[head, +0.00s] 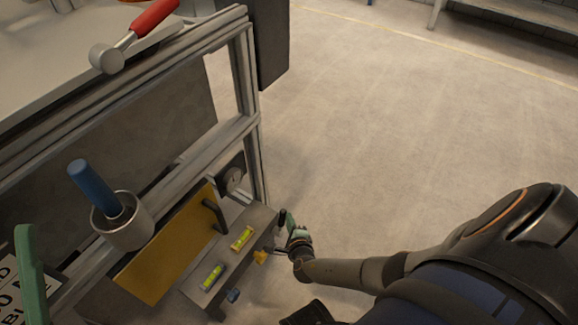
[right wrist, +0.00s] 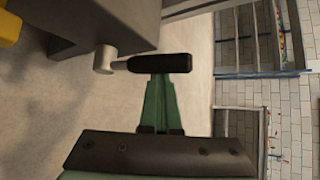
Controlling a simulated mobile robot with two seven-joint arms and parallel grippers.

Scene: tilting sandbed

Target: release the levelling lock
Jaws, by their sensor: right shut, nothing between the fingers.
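In the right wrist view a black lever handle (right wrist: 160,63) on a short metal pivot (right wrist: 105,60) sticks out from the grey block's side; it looks like the levelling lock. My right gripper (right wrist: 158,82) has its green fingers shut and empty, the tips at the handle's lower edge; I cannot tell whether they touch. In the head view my right gripper (head: 287,222) is beside the right end of the grey block (head: 213,286), which carries two yellow-green spirit levels (head: 242,238). The lever is not clear there. My left gripper is not in view.
A yellow knob (head: 260,256) and a blue knob (head: 233,295) sit on the block's front. The floor at right is clear.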

